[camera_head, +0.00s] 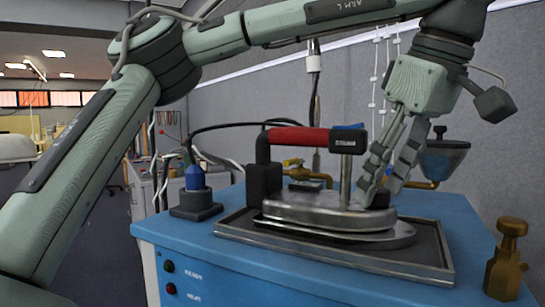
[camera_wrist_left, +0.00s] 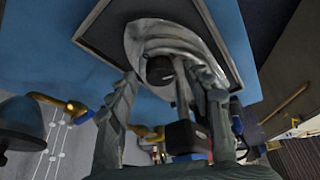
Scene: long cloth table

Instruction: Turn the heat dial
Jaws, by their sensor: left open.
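A clothes iron with a grey metal body (camera_head: 325,210) and a red handle (camera_head: 300,138) rests on a dark, metal-rimmed tray (camera_head: 225,222). In the left wrist view, a round black dial (camera_wrist_left: 160,70) sits on the metal body (camera_wrist_left: 185,38). My left gripper (camera_head: 376,190) reaches down at the right end of the iron, fingers pointing down. In the wrist view my left gripper (camera_wrist_left: 172,85) is open, its fingers on either side of the dial with visible room around it. I cannot tell whether a finger touches the iron. My right gripper is not in view.
A brass fitting (camera_head: 508,262) stands at the right edge. A blue plug on a black base (camera_head: 196,200) stands left. A funnel-like cup (camera_head: 443,158) is behind the gripper.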

